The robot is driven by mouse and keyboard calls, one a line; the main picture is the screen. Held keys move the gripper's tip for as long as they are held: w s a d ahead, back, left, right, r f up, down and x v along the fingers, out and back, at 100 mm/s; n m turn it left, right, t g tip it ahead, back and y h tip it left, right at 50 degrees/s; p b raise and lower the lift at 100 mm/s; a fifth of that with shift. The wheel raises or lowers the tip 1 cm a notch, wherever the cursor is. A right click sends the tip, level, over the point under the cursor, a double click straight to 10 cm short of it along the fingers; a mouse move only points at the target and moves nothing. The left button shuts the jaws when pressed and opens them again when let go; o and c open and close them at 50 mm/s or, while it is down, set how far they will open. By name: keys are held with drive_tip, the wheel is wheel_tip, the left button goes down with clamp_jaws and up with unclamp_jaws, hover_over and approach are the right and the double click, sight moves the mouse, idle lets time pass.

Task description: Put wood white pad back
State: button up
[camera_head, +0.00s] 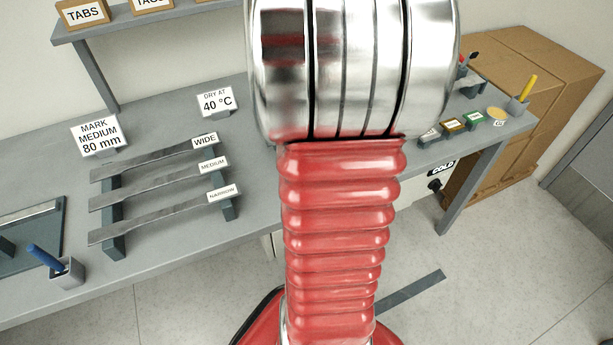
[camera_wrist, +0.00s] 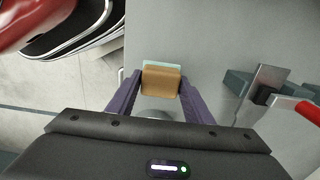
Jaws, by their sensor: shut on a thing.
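My gripper (camera_wrist: 156,88) has purple fingers and is shut on a small pad with a tan, wood-coloured face (camera_wrist: 161,82) and a thin pale mint-white layer along its far edge. I take it for the wood white pad. It is between the fingertips over the grey bench top (camera_wrist: 215,50); the gap to the bench is hard to tell. In the head view my own arm covers the middle, and neither the gripper nor the held pad shows. Small pads with brown (camera_head: 453,125) and green (camera_head: 475,117) colours sit at the bench's right end.
A dark block with an upright metal plate (camera_wrist: 268,80) and a red-handled item (camera_wrist: 308,112) stand right of my gripper. In the head view, three metal strips (camera_head: 160,185) lie on a rack at left. A cup with a yellow-handled tool (camera_head: 519,104) stands near the right end.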

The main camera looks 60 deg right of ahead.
drive_tip(key=shift+f, duration=0.85)
drive_tip(key=shift+f, duration=0.1)
drive_tip(key=o, duration=1)
wheel_tip(320, 180, up, 12)
drive_tip(key=shift+r, duration=0.1)
drive_tip(key=shift+w+a, duration=0.1)
